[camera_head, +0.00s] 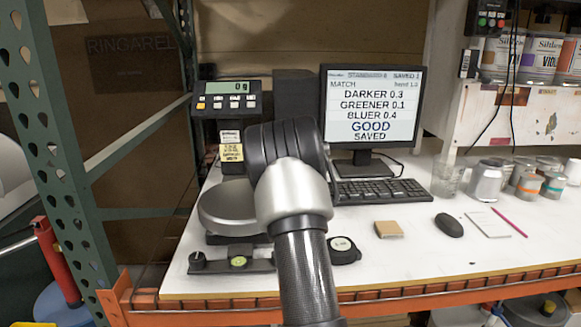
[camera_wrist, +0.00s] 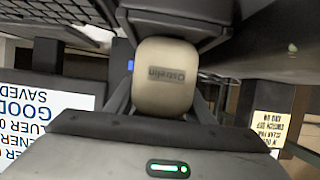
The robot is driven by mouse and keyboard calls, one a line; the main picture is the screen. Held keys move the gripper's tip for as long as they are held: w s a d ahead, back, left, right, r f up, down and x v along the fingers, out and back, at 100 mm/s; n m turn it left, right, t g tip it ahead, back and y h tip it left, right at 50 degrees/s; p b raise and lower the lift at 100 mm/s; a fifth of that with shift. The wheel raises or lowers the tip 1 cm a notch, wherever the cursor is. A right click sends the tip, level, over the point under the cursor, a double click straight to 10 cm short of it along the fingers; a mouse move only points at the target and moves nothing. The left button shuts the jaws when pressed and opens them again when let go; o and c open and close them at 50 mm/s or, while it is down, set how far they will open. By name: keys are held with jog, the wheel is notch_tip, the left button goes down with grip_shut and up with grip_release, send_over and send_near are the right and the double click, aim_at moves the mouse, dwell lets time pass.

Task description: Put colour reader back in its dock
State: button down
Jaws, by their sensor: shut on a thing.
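The colour reader (camera_wrist: 166,92), a beige rounded body with a dark label, is in the middle of the wrist view. My gripper (camera_wrist: 164,108) is shut on it, with dark fingers along both sides. A dark angular shape (camera_wrist: 178,40) lies just beyond the reader; I cannot tell whether it is the dock or whether they touch. In the head view my arm hides the gripper and reader. A dark upright panel (camera_head: 293,92) stands behind the arm, between the scale display and the monitor.
The scale display (camera_head: 227,98) stands left, above the round scale pan (camera_head: 228,207). The monitor (camera_head: 372,108) reads GOOD, SAVED; the keyboard (camera_head: 380,191) is before it. A mouse (camera_head: 449,225), sponge-like block (camera_head: 388,229), pad (camera_head: 488,223) and several cans (camera_head: 528,187) stand right.

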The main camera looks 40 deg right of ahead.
jog(key=c, duration=0.8)
grip_release()
jog(key=shift+f, duration=0.1)
jog(key=shift+c, duration=0.2)
